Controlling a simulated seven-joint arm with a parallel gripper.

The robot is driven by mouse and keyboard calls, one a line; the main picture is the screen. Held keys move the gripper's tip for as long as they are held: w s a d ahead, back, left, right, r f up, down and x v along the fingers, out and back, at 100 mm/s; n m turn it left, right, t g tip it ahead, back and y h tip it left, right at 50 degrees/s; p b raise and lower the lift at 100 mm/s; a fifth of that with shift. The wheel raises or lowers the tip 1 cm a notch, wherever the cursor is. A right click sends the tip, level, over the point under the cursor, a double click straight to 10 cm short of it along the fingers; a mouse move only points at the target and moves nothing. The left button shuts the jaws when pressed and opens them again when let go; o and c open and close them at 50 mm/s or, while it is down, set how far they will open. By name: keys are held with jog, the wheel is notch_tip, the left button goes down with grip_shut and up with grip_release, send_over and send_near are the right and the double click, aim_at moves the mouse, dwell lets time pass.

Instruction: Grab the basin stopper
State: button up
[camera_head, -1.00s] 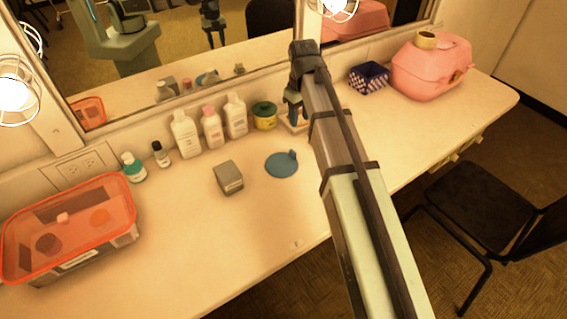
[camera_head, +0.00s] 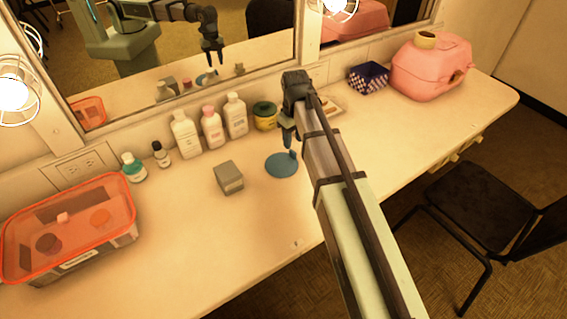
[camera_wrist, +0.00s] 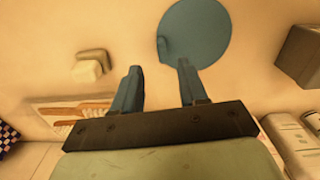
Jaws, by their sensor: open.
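The basin stopper appears to be the flat blue disc with a small raised tab at its edge; it lies on the counter (camera_head: 281,166) just below my gripper (camera_head: 289,138) in the head view. In the wrist view the stopper (camera_wrist: 203,36) is beyond the fingertips, slightly right of centre, with its tab near the line between the fingers. My gripper (camera_wrist: 158,68) is open and empty, its two fingers apart and pointing down above the counter. I see no contact with the disc.
A grey box (camera_head: 229,178) stands left of the stopper. Bottles (camera_head: 211,127) and a green-yellow tin (camera_head: 265,116) line the mirror side. The front counter is clear.

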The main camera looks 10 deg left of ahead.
aim_at(293, 151)
jog(key=shift+s+f, duration=0.15)
jog(key=shift+f, duration=1.2)
jog(key=shift+s+f, duration=0.1)
jog(key=shift+f, duration=1.2)
grip_shut()
